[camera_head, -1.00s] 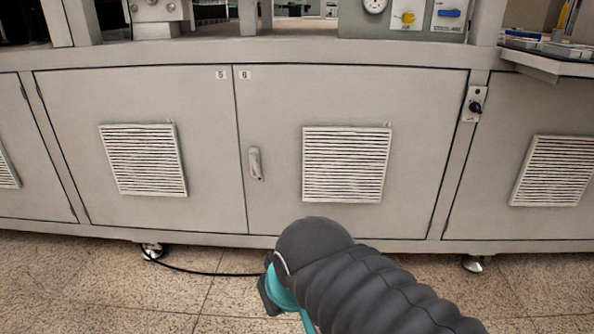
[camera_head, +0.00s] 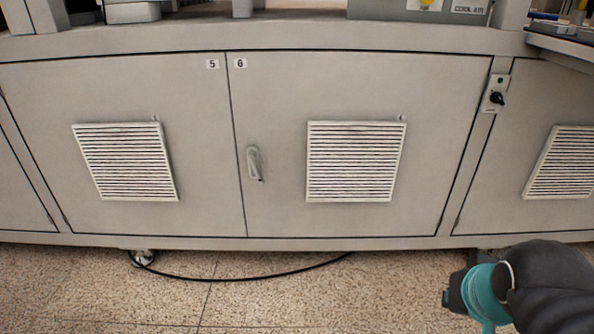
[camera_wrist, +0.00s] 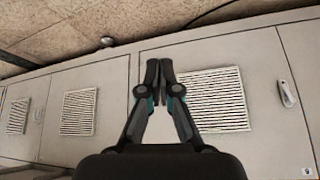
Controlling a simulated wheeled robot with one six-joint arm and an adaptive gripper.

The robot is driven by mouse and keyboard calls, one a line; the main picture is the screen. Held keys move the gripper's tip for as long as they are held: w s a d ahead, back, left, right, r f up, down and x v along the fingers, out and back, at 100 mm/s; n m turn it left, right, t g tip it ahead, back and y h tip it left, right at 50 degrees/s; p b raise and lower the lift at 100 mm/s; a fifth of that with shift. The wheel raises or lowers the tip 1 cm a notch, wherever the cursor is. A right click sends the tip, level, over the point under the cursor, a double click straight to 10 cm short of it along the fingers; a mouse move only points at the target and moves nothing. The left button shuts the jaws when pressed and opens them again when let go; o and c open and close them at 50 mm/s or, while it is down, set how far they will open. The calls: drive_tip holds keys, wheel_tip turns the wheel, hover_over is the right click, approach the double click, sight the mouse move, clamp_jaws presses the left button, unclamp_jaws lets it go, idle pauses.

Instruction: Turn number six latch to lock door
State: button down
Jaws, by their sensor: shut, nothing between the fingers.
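The door marked 6 (camera_head: 275,100) looks flush with the cabinet front. Its latch (camera_head: 254,163) is a small grey handle at the door's left edge, near upright, its lower end slanting slightly right. The latch also shows at the right side of the wrist view (camera_wrist: 287,93), where the scene appears upside down. My gripper (camera_wrist: 158,65) is shut and empty, its fingertips together in front of the door beside the vent, well apart from the latch. In the head view only part of my arm shows at the lower right; the fingers are not visible.
Door 5 (camera_head: 205,100) adjoins on the left. Door 6 has a slatted vent (camera_head: 353,162). A black rotary switch (camera_head: 496,98) sits on the post to its right. A black cable (camera_head: 240,279) lies on the speckled floor (camera_head: 330,305). A worktop ledge (camera_head: 565,45) juts out at upper right.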

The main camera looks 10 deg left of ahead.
drive_tip(key=w+a+r+m+t+y+p, duration=0.15)
drive_tip(key=w+a, duration=0.35)
drive_tip(key=w, duration=0.6)
drive_tip(key=w+a+m+t+y, duration=0.1)
drive_tip(key=w+a+m+t, duration=0.2)
drive_tip(key=w, duration=0.8)
drive_tip(key=shift+w+a+f+m+y+p, duration=0.15)
drive_tip(key=shift+w+a+f+y, duration=1.85)
drive_tip(key=shift+a, duration=3.75)
drive_tip(key=shift+w+a+f+y+p, duration=0.15)
drive_tip(key=shift+w+a+f+y, duration=0.85)
drive_tip(key=shift+w+a, duration=3.4)
drive_tip(key=shift+w+a+f+m+y+p, duration=0.15)
drive_tip(key=shift+w+a+f+y, duration=1.1)
drive_tip(key=shift+a, duration=5.9)
drive_tip(key=shift+s+f+y, duration=0.2)
drive_tip(key=shift+s+y, duration=0.05)
drive_tip(key=shift+y, duration=0.05)
